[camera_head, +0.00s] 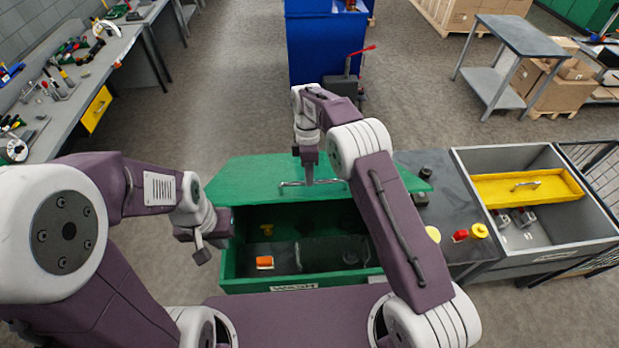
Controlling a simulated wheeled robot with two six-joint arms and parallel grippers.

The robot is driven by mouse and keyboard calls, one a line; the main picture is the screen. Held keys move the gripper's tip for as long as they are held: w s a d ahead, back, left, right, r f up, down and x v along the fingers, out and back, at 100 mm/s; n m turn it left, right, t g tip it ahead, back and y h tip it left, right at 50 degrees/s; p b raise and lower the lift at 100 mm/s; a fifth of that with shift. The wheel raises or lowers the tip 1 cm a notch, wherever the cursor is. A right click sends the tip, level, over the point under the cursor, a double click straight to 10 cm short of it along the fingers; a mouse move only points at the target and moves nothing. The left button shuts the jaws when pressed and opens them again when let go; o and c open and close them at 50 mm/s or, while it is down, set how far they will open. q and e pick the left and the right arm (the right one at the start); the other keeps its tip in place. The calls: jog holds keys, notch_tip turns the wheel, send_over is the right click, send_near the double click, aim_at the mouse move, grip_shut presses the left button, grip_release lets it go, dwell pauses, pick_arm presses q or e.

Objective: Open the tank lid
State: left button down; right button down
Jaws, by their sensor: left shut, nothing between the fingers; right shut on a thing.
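The green tank (228,262) stands in front of me with a "WASH" label on its near wall. Its green lid (245,178) is raised along the far side, and the dark inside of the tank shows. A metal bar handle (290,184) sits on the lid. My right gripper (309,180) points down at the handle and is shut on it; its fingertips are small in view. My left gripper (200,258) is shut and empty, by the left end of the tank. My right arm hides part of the lid and the tank's right side.
To the right are a dark worktop (467,215) with red and yellow items and a grey basin (545,238) with a yellow tray (500,190). A blue bin (320,50) stands behind.

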jog(key=c, duration=1.7)
grip_release()
jog(key=shift+w+f, duration=0.1)
jog(key=shift+w, duration=0.25)
jog(key=o, duration=0.3)
jog(key=shift+w+f, duration=0.1)
jog(key=shift+w, duration=0.1)
jog(key=shift+w+f, duration=0.25)
jog(key=shift+w, duration=0.4)
jog(key=shift+s+r, duration=0.25)
jog(key=shift+s, duration=0.3)
jog(key=shift+w+f, duration=0.15)
jog(key=shift+w, duration=0.15)
pick_arm(q)
jog(key=shift+w+f, duration=0.15)
jog(key=shift+w, duration=0.5)
pick_arm(e)
jog(key=shift+s, duration=0.1)
pick_arm(q)
jog(key=shift+s, duration=0.1)
pick_arm(e)
jog(key=shift+s, duration=0.1)
pick_arm(q)
jog(key=shift+f, duration=0.1)
